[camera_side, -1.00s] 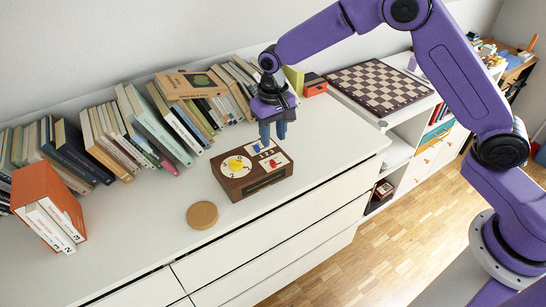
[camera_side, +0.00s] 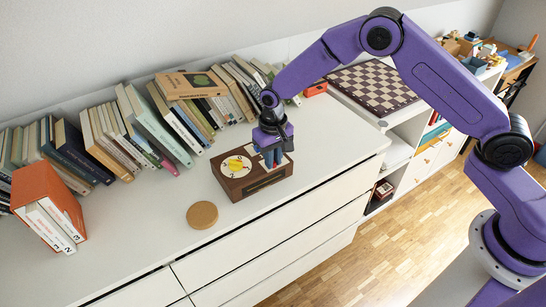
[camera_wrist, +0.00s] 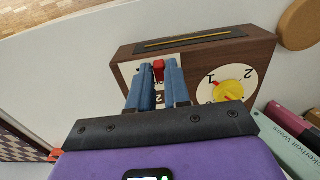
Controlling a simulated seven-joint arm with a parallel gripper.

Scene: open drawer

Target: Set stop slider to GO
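A brown box (camera_side: 240,187) with white panels lies on the white cabinet top. A small red slider knob (camera_wrist: 158,68) stands on the box's other panel. My gripper (camera_side: 271,164) is down over that panel, and its blue fingers hide much of it in the side view. In the wrist view my fingertips (camera_wrist: 159,72) stand on either side of the red knob with a narrow gap. I cannot tell whether they press on it. The GO and STOP lettering is not readable.
A round cork-coloured disc (camera_side: 202,215) lies in front of the box. A chessboard (camera_side: 372,88) lies at the right. The cabinet top left of the disc is clear.

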